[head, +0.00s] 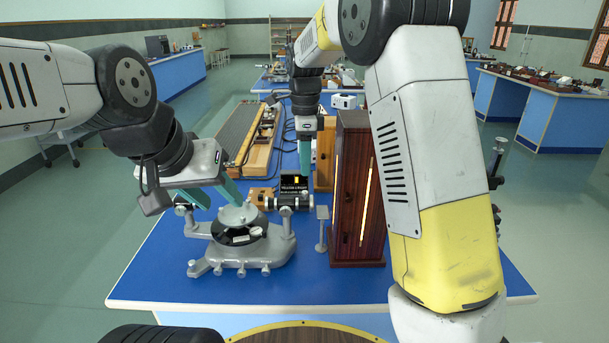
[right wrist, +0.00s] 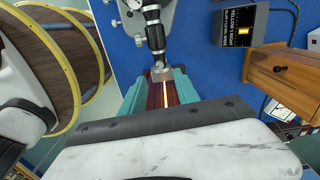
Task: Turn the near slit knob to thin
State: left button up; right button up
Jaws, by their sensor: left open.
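The grey spectrometer (head: 225,260) stands on the blue bench, with its round table in the middle. Its collimator tube (head: 289,201) points right toward the dark wooden lamp housing (head: 345,220) and shows in the right wrist view (right wrist: 153,30). A small metal slit end (right wrist: 161,74) sits at the tube's tip; I cannot pick out the near knob clearly. My right gripper (right wrist: 159,84) is open, its teal fingers on either side of and below this end; contact cannot be told. It hangs above the tube in the head view (head: 304,165). My left gripper (head: 214,192) is open at the spectrometer's left.
A small grey post (head: 322,230) stands between the tube and the housing. A long wooden apparatus (head: 242,140) lies farther back.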

aim_at(305, 191)
notch_tip(305, 191, down, 8)
jog(key=shift+r, duration=0.15)
dwell(0.3)
grip_shut()
